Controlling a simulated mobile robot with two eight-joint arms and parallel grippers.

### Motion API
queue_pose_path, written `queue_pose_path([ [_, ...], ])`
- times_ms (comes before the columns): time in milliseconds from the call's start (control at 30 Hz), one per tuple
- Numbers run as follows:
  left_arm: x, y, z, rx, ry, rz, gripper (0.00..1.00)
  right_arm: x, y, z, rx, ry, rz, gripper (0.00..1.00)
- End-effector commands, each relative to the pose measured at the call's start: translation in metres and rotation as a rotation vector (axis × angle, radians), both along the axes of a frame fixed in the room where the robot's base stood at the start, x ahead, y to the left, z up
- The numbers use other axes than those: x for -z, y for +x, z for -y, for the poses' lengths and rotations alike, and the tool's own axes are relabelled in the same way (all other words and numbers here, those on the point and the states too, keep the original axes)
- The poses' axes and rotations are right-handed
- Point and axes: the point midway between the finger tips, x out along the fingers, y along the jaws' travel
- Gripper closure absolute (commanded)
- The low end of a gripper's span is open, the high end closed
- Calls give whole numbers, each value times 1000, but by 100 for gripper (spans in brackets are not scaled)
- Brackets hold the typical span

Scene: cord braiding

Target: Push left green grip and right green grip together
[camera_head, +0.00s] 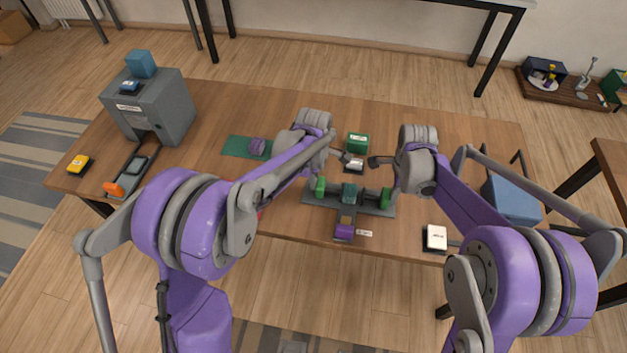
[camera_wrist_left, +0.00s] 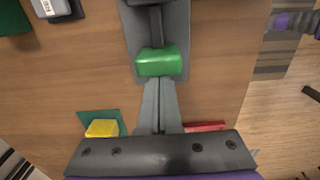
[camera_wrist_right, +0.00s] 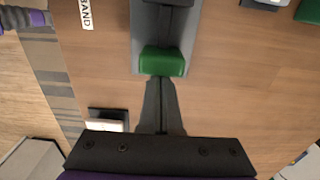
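A dark grey fixture (camera_head: 370,210) lies on the table with a teal block (camera_head: 349,193) at its middle. The left green grip (camera_head: 320,187) is at its left end and the right green grip (camera_head: 386,198) at its right end, apart from each other. In the left wrist view my left gripper (camera_wrist_left: 159,82) is shut, its fingertips at the outer side of the left green grip (camera_wrist_left: 159,62). In the right wrist view my right gripper (camera_wrist_right: 161,80) is shut, its fingertips at the outer side of the right green grip (camera_wrist_right: 161,61). Whether the tips touch is unclear.
A purple block (camera_head: 344,231) sits at the fixture's front arm, beside a small label (camera_head: 364,233). A green box (camera_head: 357,143) stands behind. A white-topped box (camera_head: 435,237) is at front right, a blue bin (camera_head: 512,200) further right, a grey machine (camera_head: 150,105) at far left.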

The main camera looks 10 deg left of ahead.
Motion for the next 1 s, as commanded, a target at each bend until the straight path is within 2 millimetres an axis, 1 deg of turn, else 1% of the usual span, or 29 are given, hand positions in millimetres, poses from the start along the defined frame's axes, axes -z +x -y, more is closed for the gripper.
queue_pose_path([
  [1000, 0, 0, 1, 1, -3, -1, 100, 0, 0, -21, -4, 5, 1, 100],
])
